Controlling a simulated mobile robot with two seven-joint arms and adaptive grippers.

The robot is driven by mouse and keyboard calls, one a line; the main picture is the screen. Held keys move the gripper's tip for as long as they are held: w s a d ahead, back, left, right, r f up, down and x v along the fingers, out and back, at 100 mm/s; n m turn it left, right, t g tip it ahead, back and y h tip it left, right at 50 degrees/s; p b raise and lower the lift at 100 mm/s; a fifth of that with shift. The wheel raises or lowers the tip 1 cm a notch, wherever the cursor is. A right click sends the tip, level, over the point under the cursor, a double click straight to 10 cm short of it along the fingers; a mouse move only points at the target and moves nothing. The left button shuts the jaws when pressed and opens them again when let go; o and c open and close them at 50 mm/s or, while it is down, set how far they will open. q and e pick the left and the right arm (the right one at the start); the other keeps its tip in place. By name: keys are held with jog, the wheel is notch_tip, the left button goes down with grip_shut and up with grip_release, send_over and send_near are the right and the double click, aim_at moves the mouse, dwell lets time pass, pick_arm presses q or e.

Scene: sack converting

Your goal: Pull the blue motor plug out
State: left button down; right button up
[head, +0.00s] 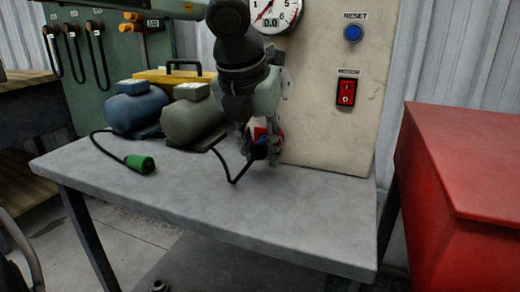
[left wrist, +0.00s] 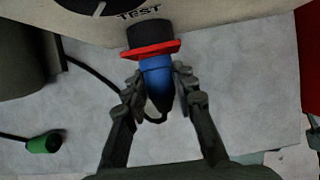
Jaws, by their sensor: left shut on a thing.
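The blue motor plug (left wrist: 157,80) sits against a red-flanged socket (left wrist: 152,49) under the word TEST in the left wrist view; no gap shows between them. My left gripper (left wrist: 158,98) has one finger on each side of the plug and is shut on it. In the head view the left gripper (head: 262,152) reaches down from above and partly hides the plug (head: 260,147) and socket. A black cable (head: 231,174) runs from the plug to the olive motor (head: 193,120). My right gripper is not in view.
A blue motor (head: 137,110) with a green plug (head: 140,164) on its cable stands left on the grey table (head: 220,205). The panel (head: 335,110) behind has a gauge (head: 274,12), a blue reset button (head: 353,33) and a red switch (head: 346,92). A red cabinet (head: 470,160) stands right. The table front is clear.

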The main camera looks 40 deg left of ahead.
pick_arm(q)
jog(key=shift+s, duration=0.1)
jog(key=shift+s+d+b, duration=0.3)
jog(key=shift+s+b, duration=0.3)
jog(key=shift+s, duration=0.35)
jog(key=shift+s+d+b, duration=0.25)
jog(key=shift+s+b, duration=0.25)
jog(key=shift+s, duration=0.7)
